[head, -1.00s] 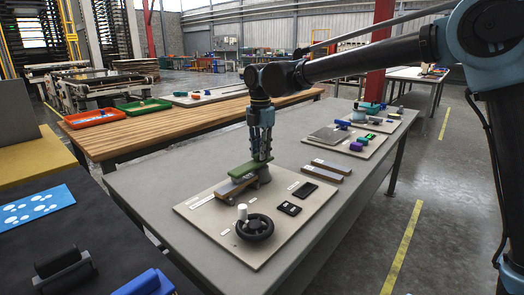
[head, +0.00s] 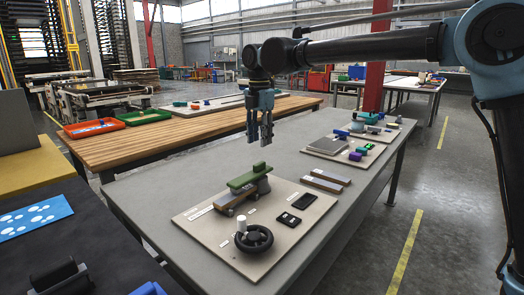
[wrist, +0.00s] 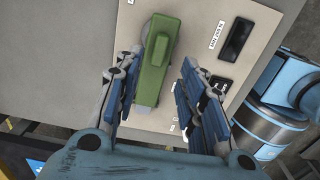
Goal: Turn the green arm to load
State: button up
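The green arm (head: 249,178) sits on top of a grey post on a beige board (head: 215,236), with a small green knob on it. A brown block (head: 230,202) lies beneath it. In the wrist view the green arm (wrist: 157,62) appears below and between the finger pads. My gripper (head: 260,146) hangs above and slightly behind the green arm in the head view, clear of it. Its two fingers are apart and nothing is between them. The wrist view also shows my gripper (wrist: 157,100) with fingers spread. The load mark cannot be read.
A black handwheel (head: 254,240) with a white knob stands at the board's front. Black panels (head: 303,201) lie on its right side. Another board with several items (head: 350,147) is farther back. The space around my gripper is free.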

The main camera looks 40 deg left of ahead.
jog(key=shift+r, duration=1.5)
jog(key=shift+w, duration=0.15)
jog(key=w+d+m, duration=0.4)
jog(key=w+d, duration=0.5)
jog(key=w, duration=0.1)
jog(key=w+d+f+m, duration=0.1)
jog(key=w+d+m, duration=0.3)
jog(key=d, duration=0.6)
jog(key=w+d+f+m, duration=0.1)
jog(key=w+d+m, duration=0.3)
jog(key=d, duration=0.7)
jog(key=w+d+m, duration=0.4)
jog(key=d, duration=0.6)
jog(key=s+d+f+m+t, duration=0.1)
jog(key=s+d+f+m, duration=0.3)
jog(key=d, duration=0.5)
jog(key=s+d+f+m, duration=0.1)
jog(key=d+f+m, duration=0.45)
jog(key=d, duration=0.35)
jog(key=s+d+f+m+t, duration=0.1)
jog(key=s+d+f+m, duration=0.3)
jog(key=d, duration=0.5)
jog(key=s+d+f+m, duration=0.2)
jog(key=d+f+m, duration=0.1)
jog(key=f, duration=0.2)
jog(key=s+d+f+m, duration=0.3)
jog(key=f, duration=0.2)
jog(key=shift+s+f, duration=0.3)
jog(key=shift+f, duration=0.05)
